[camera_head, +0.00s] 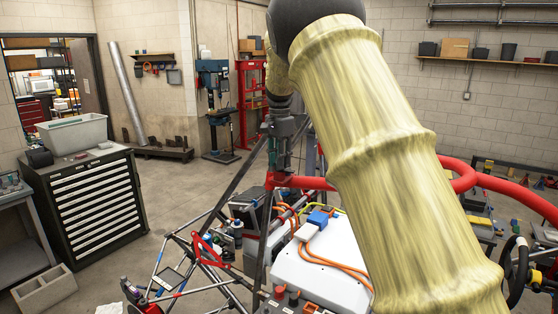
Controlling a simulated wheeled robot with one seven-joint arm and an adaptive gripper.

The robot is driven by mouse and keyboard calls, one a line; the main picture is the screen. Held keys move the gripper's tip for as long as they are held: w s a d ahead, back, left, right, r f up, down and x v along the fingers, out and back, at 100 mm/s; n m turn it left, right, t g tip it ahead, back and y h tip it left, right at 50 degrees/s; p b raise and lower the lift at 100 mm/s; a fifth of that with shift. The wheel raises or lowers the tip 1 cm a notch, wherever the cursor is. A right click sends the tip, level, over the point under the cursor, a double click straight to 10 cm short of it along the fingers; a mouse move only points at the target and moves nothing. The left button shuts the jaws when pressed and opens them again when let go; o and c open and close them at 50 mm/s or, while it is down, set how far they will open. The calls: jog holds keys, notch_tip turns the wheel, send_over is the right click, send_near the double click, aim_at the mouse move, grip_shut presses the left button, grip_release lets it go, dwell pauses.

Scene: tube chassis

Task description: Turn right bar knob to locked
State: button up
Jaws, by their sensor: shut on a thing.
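My gripper (283,164) points down beside the dark upright tube of the chassis, at the left end of the red bar (305,182). It is shut on what appears to be the right bar knob, but the knob is too small and too covered by the fingers to make out. Whether the knob stands at locked cannot be told. My yellowish arm covers the middle of the red bar, which shows again on its right as a curved tube.
The tube chassis (188,243) spreads below, with a white box (315,277), orange cables and a blue connector (319,218). A steering wheel (516,270) is at the right. A black drawer cabinet (90,201) stands at the left. Open floor lies between cabinet and chassis.

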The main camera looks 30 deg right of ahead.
jog(key=shift+s+d+f, duration=0.1)
jog(key=shift+f, duration=0.2)
jog(key=shift+n, duration=0.4)
jog(key=n, duration=0.3)
jog(key=shift+n, duration=0.3)
jog(key=n, duration=0.9)
jog(key=shift+n, duration=2.3)
jog(key=shift+r, duration=0.1)
